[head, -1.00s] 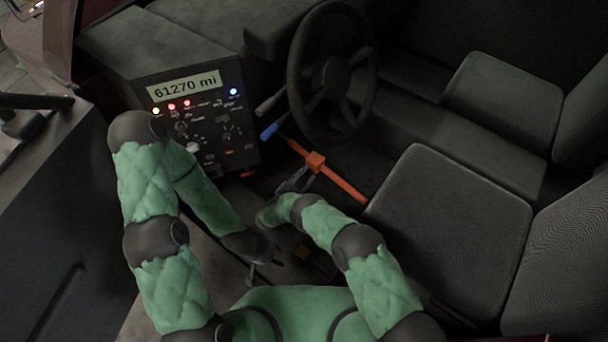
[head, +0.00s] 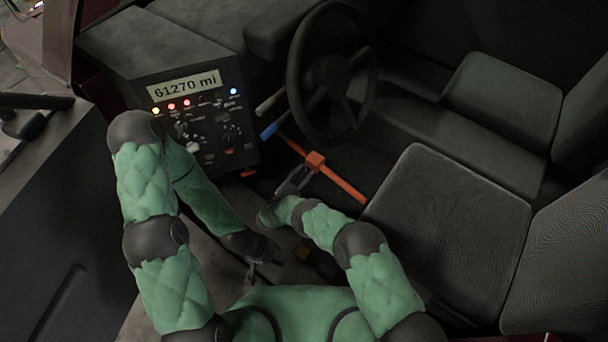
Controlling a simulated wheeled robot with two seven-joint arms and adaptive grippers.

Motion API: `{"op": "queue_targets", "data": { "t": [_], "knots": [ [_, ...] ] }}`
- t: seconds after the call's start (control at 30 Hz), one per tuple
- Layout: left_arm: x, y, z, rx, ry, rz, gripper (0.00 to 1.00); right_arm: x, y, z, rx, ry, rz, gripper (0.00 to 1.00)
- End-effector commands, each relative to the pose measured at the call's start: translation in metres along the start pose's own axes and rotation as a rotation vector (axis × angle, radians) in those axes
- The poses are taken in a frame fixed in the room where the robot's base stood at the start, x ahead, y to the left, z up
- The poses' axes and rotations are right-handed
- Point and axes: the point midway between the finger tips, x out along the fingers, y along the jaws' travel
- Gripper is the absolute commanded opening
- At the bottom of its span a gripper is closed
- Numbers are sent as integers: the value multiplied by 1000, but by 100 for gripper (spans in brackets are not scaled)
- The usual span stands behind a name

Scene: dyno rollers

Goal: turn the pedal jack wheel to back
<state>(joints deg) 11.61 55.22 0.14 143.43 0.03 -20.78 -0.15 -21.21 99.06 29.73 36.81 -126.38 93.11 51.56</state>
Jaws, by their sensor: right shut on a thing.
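The orange pedal jack (head: 345,188) is a long bar running from below the steering column down to the front of the driver's seat. An orange block (head: 315,160) sits on the bar; I cannot tell whether it is the wheel. My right gripper (head: 304,175) reaches up from below to this block and is shut on a part of the jack there. Its fingers hide the exact contact. My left gripper (head: 270,255) is low over the floor, apart from the jack. It is dark, and I cannot see whether its fingers are open.
The steering wheel (head: 331,72) and a blue-tipped stalk (head: 268,131) are above the jack. A dash panel (head: 210,155) with lights and a mileage display reading 61270 mi stands to the left. The driver's seat (head: 450,230) bounds the right side. A small yellowish thing (head: 302,252) lies on the floor.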

Motion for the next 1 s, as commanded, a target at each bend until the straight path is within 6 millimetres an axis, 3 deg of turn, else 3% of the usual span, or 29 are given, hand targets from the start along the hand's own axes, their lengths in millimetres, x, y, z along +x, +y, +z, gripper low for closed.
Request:
{"op": "queue_targets", "data": {
  "t": [0.4, 0.93, 0.97, 1.0],
  "knots": [
    [0, 0, 0, 0, 0, 0, 40, 2, -4, 7, 171, -21, -2, 19],
    [0, 0, 0, 0, 0, 0, 40, 1, -5, 7, 189, -20, -3, 19],
    [0, 0, 0, 0, 0, 0, 40, 1, -5, 7, 189, -19, -3, 60],
    [0, 0, 0, 0, 0, 0, 40, 1, -5, 7, 189, -18, -3, 71]
  ]
}}
